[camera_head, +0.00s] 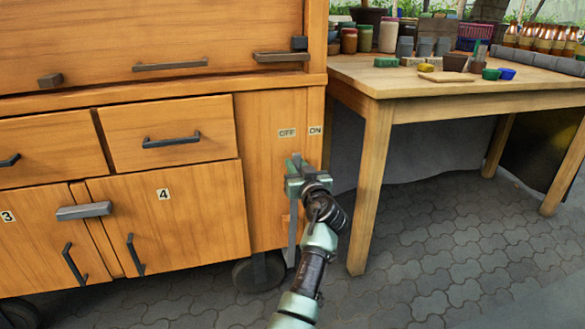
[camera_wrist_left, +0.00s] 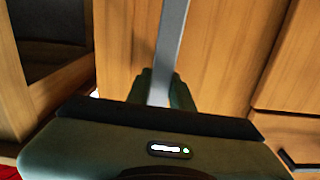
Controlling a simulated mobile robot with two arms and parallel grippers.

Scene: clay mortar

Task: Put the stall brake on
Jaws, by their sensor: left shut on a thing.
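The stall is a wooden cabinet on wheels, with an OFF label (camera_head: 287,133) and an ON label (camera_head: 315,130) on its right-hand front panel. The brake lever (camera_head: 292,235) is a grey metal bar that runs up this panel from near the wheel. Its upper end is below the two labels, a little nearer OFF. My left gripper (camera_head: 297,168) is shut on the lever near its upper end and hides part of it. In the left wrist view the lever (camera_wrist_left: 171,45) passes between the two dark fingers (camera_wrist_left: 160,92). My right gripper is in neither view.
A wooden table (camera_head: 450,75) with jars, pots and small bowls stands to the right. Its near leg (camera_head: 368,190) is close to my left arm. A dark wheel (camera_head: 258,272) is under the stall. Paved floor (camera_head: 440,260) lies open at the lower right.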

